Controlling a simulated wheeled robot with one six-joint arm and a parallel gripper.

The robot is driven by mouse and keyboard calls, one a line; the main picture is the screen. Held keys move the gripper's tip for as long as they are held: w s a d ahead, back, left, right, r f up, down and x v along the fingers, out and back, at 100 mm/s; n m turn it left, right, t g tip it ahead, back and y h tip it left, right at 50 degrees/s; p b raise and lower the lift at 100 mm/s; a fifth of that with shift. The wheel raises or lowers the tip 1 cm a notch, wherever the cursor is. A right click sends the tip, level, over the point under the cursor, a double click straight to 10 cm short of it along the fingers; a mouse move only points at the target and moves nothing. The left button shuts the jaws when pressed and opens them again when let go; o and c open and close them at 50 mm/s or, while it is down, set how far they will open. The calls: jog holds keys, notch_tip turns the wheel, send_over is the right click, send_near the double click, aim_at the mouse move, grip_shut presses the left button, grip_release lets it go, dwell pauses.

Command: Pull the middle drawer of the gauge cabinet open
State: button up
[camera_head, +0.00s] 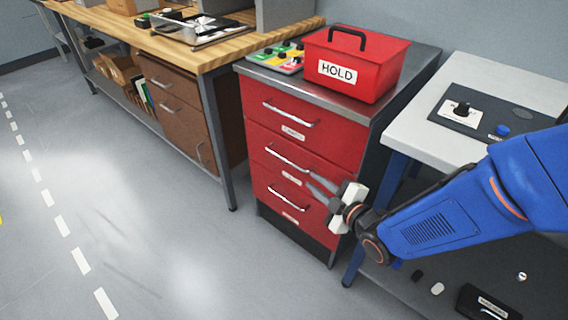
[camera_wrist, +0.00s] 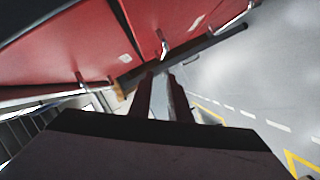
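The gauge cabinet (camera_head: 352,135) is a red three-drawer unit with a grey top and dark side. Its middle drawer (camera_head: 258,139) looks flush with the others, and its silver bar handle (camera_head: 285,157) runs across the front. My gripper (camera_head: 309,180) is in front of the cabinet, its two grey fingers apart, with the tips near the right end of that handle. In the wrist view, the fingers (camera_wrist: 161,75) show a gap with nothing clearly held between them. Red drawer fronts (camera_wrist: 75,45) and handles show beyond the tips. I cannot tell whether the fingers touch the handle.
A red HOLD box (camera_head: 385,58) and a tray of coloured parts (camera_head: 278,58) stand on the cabinet. A wooden workbench (camera_head: 225,55) is to the left, and a light table (camera_head: 420,120) is close on the right under my arm. The floor (camera_head: 150,220) in front is clear.

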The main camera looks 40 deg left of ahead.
aim_at(289, 162)
jog(key=x, duration=1.1)
jog(key=f+x, duration=0.1)
jog(key=x, duration=0.5)
jog(key=shift+w, duration=0.25)
grip_shut()
